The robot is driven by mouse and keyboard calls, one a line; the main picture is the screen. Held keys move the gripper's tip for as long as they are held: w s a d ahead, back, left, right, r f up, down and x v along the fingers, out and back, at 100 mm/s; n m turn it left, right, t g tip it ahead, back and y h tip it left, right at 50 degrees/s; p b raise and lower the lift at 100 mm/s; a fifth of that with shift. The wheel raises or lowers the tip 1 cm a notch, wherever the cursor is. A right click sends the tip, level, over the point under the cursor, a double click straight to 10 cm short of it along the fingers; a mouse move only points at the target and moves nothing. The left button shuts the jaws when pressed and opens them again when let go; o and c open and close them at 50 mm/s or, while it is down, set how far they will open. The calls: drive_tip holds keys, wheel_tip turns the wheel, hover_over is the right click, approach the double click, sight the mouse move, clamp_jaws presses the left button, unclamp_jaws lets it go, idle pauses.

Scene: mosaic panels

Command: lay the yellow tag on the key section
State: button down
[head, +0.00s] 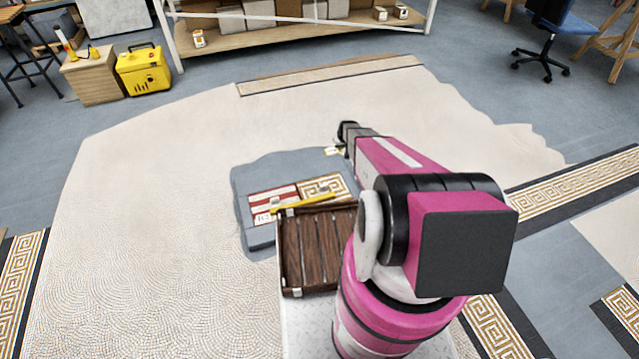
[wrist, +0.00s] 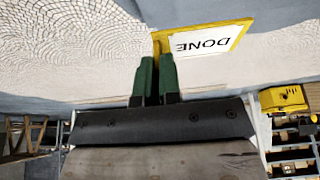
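The yellow tag (wrist: 240,32) has a yellow border around a white face that reads DONE. In the wrist view its yellow edge is between the green fingertips of my gripper (wrist: 157,66), which is shut on it. In the head view the tag (head: 333,151) shows small beside my gripper (head: 345,138), apparently held above the floor beyond the panels. The key section (head: 322,187), with a gold key pattern on white, lies in the grey bare patch. My gripper is beyond it and slightly right. Its near edge is partly covered by a yellow bar.
A red-and-white striped panel (head: 270,200) lies left of the key section. The yellow bar (head: 300,204) crosses near both. A dark slatted wooden tray (head: 315,250) is in front. A yellow case (head: 143,70) stands far left. Pale mosaic floor around is clear.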

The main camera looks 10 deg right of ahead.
wheel_tip(320, 180, down, 4)
drive_tip(key=shift+w+r, duration=0.1)
drive_tip(key=s+a+f, duration=0.4)
drive_tip(key=a, duration=0.1)
drive_tip(key=s+a+f, duration=0.2)
drive_tip(key=s+a, duration=0.1)
drive_tip(key=shift+s+a+f, duration=0.1)
drive_tip(key=shift+a+f, duration=0.05)
drive_tip(key=shift+f, duration=2.1)
drive_tip(key=shift+f, duration=0.2)
drive_tip(key=c, duration=1.3)
unclamp_jaws()
drive_tip(key=shift+r, duration=0.1)
